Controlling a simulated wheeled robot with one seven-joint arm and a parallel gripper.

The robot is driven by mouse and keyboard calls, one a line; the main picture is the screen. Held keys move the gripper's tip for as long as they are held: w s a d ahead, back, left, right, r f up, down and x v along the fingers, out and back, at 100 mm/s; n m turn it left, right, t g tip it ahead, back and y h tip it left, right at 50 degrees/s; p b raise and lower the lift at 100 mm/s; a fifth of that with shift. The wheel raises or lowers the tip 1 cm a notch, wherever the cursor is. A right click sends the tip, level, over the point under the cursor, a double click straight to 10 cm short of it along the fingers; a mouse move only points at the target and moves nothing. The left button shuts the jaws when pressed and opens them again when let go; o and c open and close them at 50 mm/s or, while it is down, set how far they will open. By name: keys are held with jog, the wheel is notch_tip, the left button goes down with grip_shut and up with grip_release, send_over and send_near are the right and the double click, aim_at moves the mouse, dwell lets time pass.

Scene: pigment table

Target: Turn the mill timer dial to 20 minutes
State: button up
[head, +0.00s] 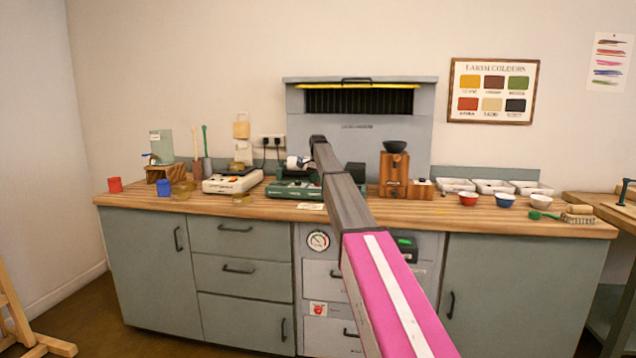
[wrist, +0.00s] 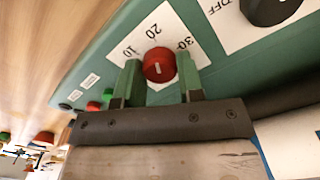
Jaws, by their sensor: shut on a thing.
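The red timer dial (wrist: 159,64) sits on a white scale (wrist: 170,22) marked 10, 20 and 30, on the green face of the mill (wrist: 110,58). A short white line on the dial runs roughly up and down in the wrist view, about in line with the 20; I cannot tell its exact setting. My gripper (wrist: 160,72) has its two green fingers on either side of the dial and is shut on it. In the head view the green mill (head: 285,190) stands on the counter, partly behind my arm, which hides the dial.
A black knob (wrist: 270,8) marked OFF sits beside the scale, and a green and a red button (wrist: 94,106) on the other side. On the wooden counter (head: 340,214), a cream scale-like device (head: 232,181) stands left of the mill and a wooden grinder (head: 393,175) right.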

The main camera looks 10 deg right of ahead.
jog(key=o, duration=0.9)
notch_tip(320, 180, up, 11)
jog(key=shift+f, duration=0.1)
